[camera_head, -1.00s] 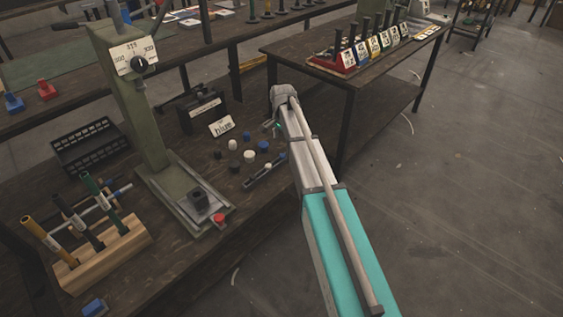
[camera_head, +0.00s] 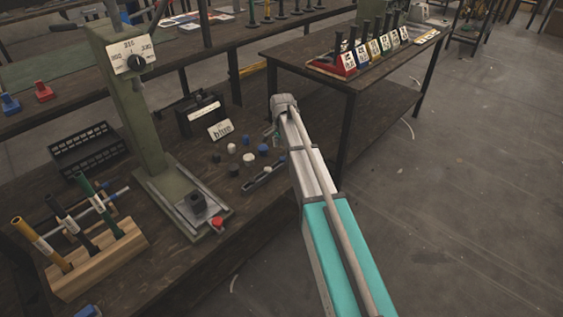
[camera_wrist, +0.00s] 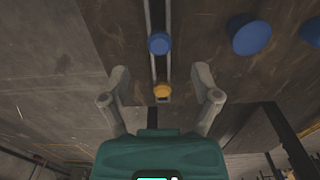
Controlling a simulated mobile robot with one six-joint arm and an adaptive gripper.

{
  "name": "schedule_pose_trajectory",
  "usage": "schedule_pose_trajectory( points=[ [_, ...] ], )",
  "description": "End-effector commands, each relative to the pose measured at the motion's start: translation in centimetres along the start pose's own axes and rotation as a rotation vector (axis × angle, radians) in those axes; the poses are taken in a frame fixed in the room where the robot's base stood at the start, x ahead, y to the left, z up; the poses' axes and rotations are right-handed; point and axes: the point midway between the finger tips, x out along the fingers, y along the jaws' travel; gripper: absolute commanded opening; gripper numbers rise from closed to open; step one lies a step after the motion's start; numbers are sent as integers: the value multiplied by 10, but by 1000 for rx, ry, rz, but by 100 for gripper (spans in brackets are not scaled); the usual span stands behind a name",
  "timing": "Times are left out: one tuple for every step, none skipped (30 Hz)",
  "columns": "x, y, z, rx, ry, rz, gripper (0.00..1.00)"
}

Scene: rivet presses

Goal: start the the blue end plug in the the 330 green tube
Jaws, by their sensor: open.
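A blue end plug (camera_wrist: 160,43) sits on a narrow dark rail (camera_wrist: 168,15) in the wrist view, ahead of my fingertips. A yellow plug (camera_wrist: 161,90) is on the same rail, between my fingers in the picture. My gripper (camera_wrist: 160,84) is open, with nothing held between its fingers. In the head view my arm's end is over the right edge of the bench, largely hiding the gripper. The green tube (camera_head: 92,196) leans in a wooden rack (camera_head: 112,262) at the left, with a black and a yellow tube; its number is not readable.
Larger blue plugs (camera_wrist: 250,34) lie right of the rail. Black, white and blue plugs lie near the "blue" sign (camera_head: 219,130). A green press (camera_head: 135,120) stands between rack and plugs, with a red knob (camera_head: 217,222) at its base. A second table (camera_head: 300,48) is behind.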

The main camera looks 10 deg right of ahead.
Motion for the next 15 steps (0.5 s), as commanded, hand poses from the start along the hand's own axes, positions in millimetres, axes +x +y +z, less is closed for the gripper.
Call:
schedule_pose_trajectory(
  points=[
    [4,0,0,0,0,0,80],
    [6,0,0,0,0,0,80],
    [9,0,0,0,0,0,80],
    [11,1,0,0,0,0,80],
    [13,1,0,0,0,0,80],
    [16,1,0,0,0,0,80],
    [18,1,0,0,0,0,80],
    [21,1,0,0,0,0,80],
    [24,1,0,0,0,0,80],
    [26,2,0,0,0,0,80],
    [28,2,0,0,0,0,80],
    [32,2,0,0,0,0,80],
    [34,2,0,0,0,0,80],
    [36,2,0,0,0,0,80],
    [39,2,0,0,0,0,80]
  ],
)
